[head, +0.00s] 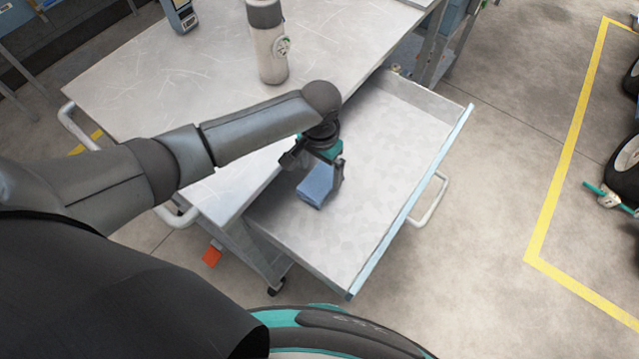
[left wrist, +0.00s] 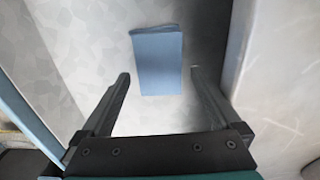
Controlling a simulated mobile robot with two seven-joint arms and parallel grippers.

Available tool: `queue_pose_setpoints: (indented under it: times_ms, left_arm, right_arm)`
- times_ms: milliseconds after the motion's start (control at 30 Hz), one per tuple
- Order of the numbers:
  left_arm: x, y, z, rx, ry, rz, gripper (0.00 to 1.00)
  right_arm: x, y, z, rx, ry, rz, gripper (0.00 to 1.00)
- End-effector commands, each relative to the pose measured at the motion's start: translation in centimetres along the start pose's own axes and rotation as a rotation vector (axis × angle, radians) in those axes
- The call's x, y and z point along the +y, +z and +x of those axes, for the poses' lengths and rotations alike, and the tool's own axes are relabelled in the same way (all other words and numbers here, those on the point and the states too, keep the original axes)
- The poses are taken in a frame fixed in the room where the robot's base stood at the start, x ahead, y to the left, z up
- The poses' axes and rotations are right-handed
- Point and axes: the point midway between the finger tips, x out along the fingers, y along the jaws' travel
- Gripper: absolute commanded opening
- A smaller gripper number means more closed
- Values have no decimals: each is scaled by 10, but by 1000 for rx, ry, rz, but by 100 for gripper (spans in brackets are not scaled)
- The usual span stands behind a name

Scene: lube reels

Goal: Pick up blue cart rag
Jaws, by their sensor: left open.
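The blue cart rag (head: 317,185) is a folded blue block lying in the open drawer (head: 390,120) of the cart. In the left wrist view the rag (left wrist: 158,62) lies flat on the drawer floor, ahead of and between my two fingers. My left gripper (head: 322,172) is over the drawer, right at the rag, with its fingers pointing down. In the left wrist view the left gripper (left wrist: 160,82) is open and empty, one finger to each side of the rag's near end. I cannot tell whether the fingers touch it. My right gripper is not in view.
The cart's grey top (head: 165,80) lies beside the drawer, and its edge is close to my left gripper. A grey and white canister (head: 268,45) stands on top. The drawer has a blue front edge (head: 412,200) and a handle (head: 430,200). The rest of the drawer is clear.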

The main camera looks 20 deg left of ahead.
Motion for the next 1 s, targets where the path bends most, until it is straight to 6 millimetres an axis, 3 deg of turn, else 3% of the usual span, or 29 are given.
queue_pose_setpoints:
  times_ms: [200, 533, 1000]
  left_arm:
    - [0, 2, 35, -2, 0, 0, 98]
    - [0, 2, 40, -1, -1, 1, 96]
    - [0, 2, 40, -1, -1, 1, 44]
  right_arm:
    - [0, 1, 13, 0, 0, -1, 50]
    - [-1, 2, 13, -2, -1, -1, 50]
    - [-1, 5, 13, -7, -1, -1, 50]
